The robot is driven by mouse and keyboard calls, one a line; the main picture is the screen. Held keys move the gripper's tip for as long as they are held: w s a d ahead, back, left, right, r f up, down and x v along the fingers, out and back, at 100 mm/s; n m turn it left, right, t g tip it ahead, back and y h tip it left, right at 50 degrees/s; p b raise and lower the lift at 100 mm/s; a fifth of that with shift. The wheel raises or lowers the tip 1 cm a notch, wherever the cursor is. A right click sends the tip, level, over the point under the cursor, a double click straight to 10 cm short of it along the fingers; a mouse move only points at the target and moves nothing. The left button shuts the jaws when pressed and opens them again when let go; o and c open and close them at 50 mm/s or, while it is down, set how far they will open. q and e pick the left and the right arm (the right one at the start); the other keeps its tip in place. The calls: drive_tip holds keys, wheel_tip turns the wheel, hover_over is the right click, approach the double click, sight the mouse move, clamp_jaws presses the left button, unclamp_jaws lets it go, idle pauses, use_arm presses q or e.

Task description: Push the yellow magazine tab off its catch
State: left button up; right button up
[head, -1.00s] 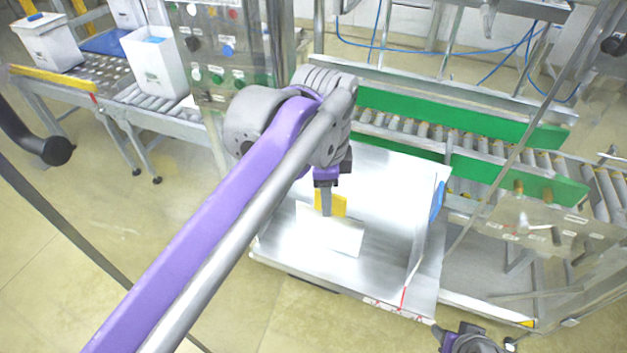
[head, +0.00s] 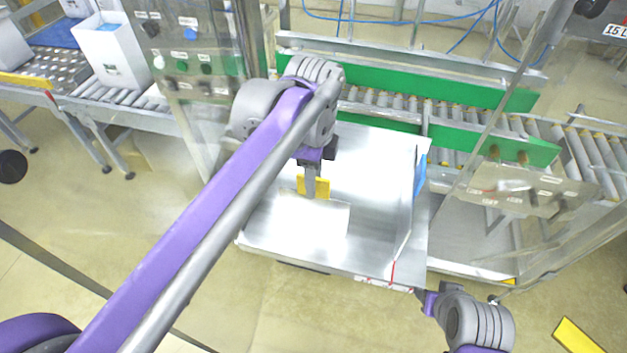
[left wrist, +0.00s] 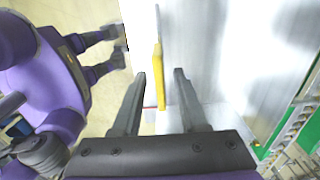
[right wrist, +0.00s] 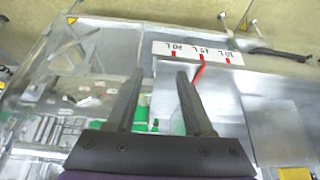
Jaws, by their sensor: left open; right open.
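The yellow magazine tab (head: 325,187) stands upright on the bright metal tray (head: 270,240), behind a pale flat sheet or plate. My left gripper (head: 310,194) points down at it and partly covers it in the head view. In the left wrist view the tab (left wrist: 160,78) shows edge-on between the two open fingers (left wrist: 160,80); contact cannot be told. The catch cannot be made out. My right gripper (head: 420,294) is at the tray's front right corner. In the right wrist view it is open and empty (right wrist: 158,75), below a white scale label (right wrist: 205,52) with a red pointer.
An upright panel (head: 405,205) with a blue patch stands along the tray's right side. A roller conveyor with green side rails (head: 480,140) runs behind. A clear guard with a control panel (head: 185,45) stands at the back left. Floor is open in front.

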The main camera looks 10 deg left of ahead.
use_arm(q)
drive_tip(key=shift+f, duration=0.45)
clamp_jaws()
idle(1.1)
